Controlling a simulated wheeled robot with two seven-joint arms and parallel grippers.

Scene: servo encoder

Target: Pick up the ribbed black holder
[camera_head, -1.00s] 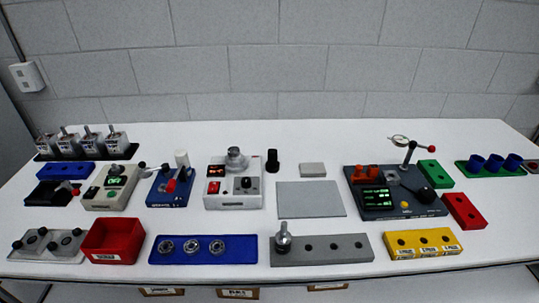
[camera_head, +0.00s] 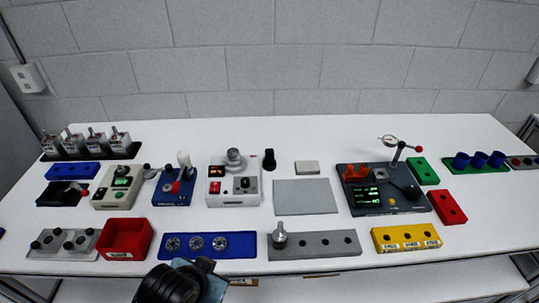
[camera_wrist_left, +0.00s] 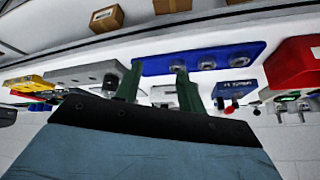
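A small upright black piece (camera_head: 269,160), which looks like the black holder, stands at the back of the white table, just right of the white device with red displays. It is too small to make out ribs. My left arm, black and blue, enters at the bottom of the head view, low at the table's front edge and far from that piece; its fingers are hidden there. In the left wrist view my left gripper (camera_wrist_left: 159,68) has its two green fingers apart with nothing between them. My right gripper is not in view.
A blue block with bearings (camera_head: 208,253), a red bin (camera_head: 125,239) and a grey block with holes (camera_head: 325,246) line the front edge. The white device (camera_head: 233,192) stands beside the black piece. A flat grey plate (camera_head: 305,197) lies to its right front. Free table surrounds its back.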

